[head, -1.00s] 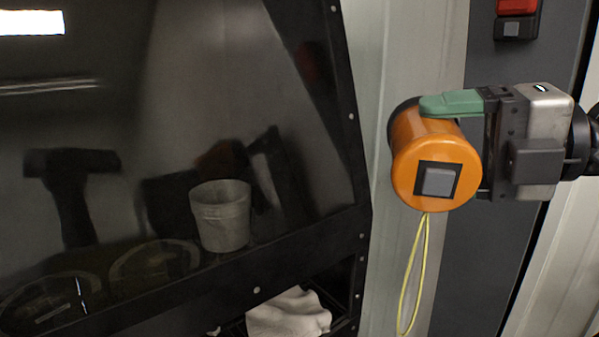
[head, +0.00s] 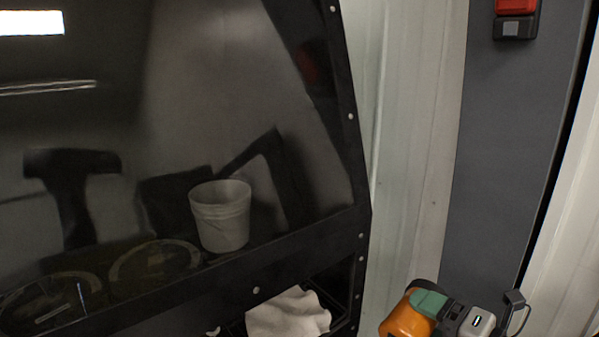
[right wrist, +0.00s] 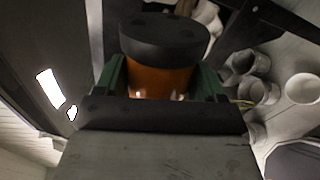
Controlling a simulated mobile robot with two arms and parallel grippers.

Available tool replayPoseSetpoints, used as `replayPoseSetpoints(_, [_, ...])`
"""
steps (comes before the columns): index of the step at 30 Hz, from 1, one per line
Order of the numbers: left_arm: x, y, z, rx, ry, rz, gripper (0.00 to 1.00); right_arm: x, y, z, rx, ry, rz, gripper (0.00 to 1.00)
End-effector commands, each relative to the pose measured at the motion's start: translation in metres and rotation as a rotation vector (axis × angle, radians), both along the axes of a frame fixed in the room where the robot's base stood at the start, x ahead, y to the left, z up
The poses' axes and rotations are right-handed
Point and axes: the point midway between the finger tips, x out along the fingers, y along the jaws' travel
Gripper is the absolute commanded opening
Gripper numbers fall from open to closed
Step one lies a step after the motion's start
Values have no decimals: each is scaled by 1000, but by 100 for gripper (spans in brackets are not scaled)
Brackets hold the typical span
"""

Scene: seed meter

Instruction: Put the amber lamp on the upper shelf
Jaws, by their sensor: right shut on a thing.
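The amber lamp (head: 404,318) is an orange cylinder at the bottom edge of the head view, partly cut off. My right gripper (head: 428,303) is shut on it, with a green finger over its side. In the right wrist view the lamp (right wrist: 160,80) shows its dark round end and orange body between the green fingers of my right gripper (right wrist: 162,78). The upper shelf (head: 225,262) appears to be the dark ledge at left in the head view, behind a dark front rail. My left gripper is not in view.
A white cloth (head: 288,314) lies in the opening below. A red and black switch box (head: 516,20) is on the grey post at right. Several white tubes (right wrist: 260,92) show in the right wrist view.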

Motion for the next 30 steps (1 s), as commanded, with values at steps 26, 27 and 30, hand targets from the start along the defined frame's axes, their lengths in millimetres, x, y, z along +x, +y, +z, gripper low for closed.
replayPoseSetpoints(26, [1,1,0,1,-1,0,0,-51,-7,-107,8,-2,-147,42])
replayPoseSetpoints(27, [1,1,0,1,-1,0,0,-50,-4,-106,9,-1,-155,42])
replayPoseSetpoints(30, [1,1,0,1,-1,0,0,-50,1,-105,8,-2,-170,42])
